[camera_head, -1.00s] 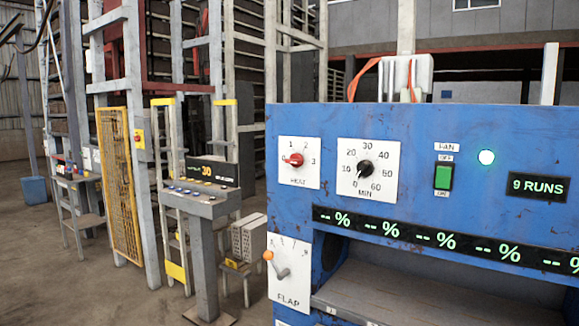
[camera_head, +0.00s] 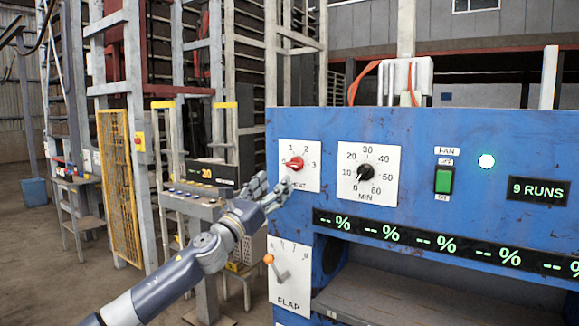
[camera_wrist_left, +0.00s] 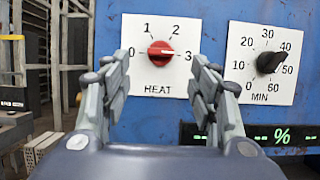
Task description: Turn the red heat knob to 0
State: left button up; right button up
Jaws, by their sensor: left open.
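The red heat knob (camera_head: 294,163) sits on a white HEAT plate marked 0 to 3 at the left of the blue panel. In the left wrist view the knob (camera_wrist_left: 160,52) is centred, with its grip bar lying about level between 0 and 3; I cannot tell for sure which end points. My left gripper (camera_head: 271,187) is open and empty, just below and left of the knob in the head view. In the wrist view its fingers (camera_wrist_left: 161,72) stand either side of the knob, apparently still short of it. My right gripper is not in view.
A black MIN dial (camera_head: 365,171) is right of the heat knob, with a green fan switch (camera_head: 443,178) beyond. An orange-tipped FLAP lever (camera_head: 276,265) is below. A display strip (camera_head: 440,241) crosses the panel. A grey console (camera_head: 200,202) stands at left.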

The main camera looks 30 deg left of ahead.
aim_at(294, 164)
pick_arm(q)
jog(key=p+x, duration=0.3)
jog(key=x, duration=0.6)
jog(key=shift+c, duration=0.2)
jog(key=c, duration=1)
